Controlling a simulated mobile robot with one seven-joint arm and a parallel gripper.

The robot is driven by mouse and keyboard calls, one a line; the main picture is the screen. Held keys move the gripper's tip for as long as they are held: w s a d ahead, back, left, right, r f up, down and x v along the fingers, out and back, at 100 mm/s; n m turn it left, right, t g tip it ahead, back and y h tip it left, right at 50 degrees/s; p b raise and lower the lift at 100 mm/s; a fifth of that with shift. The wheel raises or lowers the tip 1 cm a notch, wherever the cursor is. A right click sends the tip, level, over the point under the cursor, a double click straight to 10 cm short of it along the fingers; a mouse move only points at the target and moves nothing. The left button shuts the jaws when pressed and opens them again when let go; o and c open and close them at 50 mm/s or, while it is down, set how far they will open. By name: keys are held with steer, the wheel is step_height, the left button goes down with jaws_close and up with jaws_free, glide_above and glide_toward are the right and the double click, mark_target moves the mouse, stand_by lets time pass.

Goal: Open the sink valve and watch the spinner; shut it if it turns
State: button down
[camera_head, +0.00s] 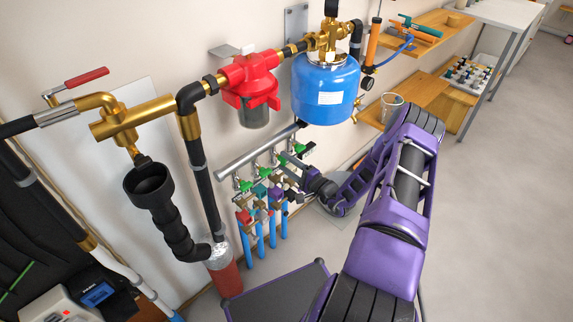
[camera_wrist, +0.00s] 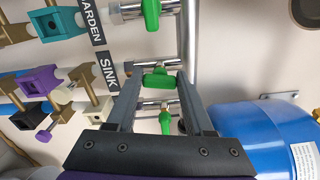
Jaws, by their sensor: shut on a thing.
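The sink valve's green handle (camera_wrist: 158,80) is between the fingertips of my gripper (camera_wrist: 158,84) in the wrist view, and the jaws are shut on it. It seems to lie along its pipe. The SINK label (camera_wrist: 108,72) is beside it. The green handle at the GARDEN label (camera_wrist: 92,20) lies across its pipe. Coloured blocks sit on the outlet lines, among them a teal one (camera_wrist: 57,22) and a purple one (camera_wrist: 40,82). I cannot tell which part is the spinner or whether anything turns. In the head view my gripper (camera_head: 292,160) reaches the right end of the manifold (camera_head: 228,168).
A blue tank (camera_head: 325,92) hangs above the manifold, close to my gripper in the wrist view. A red filter housing (camera_head: 250,78) and black pipes (camera_head: 200,165) are to its left. Blue lines (camera_head: 259,240) run below. Open floor (camera_head: 490,220) lies to the right.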

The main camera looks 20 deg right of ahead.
steer(key=shift+f+n, duration=0.1)
steer(key=shift+n, duration=1.1)
steer(key=shift+c, duration=1.4)
jaws_free()
steer(key=v, duration=1.7)
steer(key=shift+s, duration=0.2)
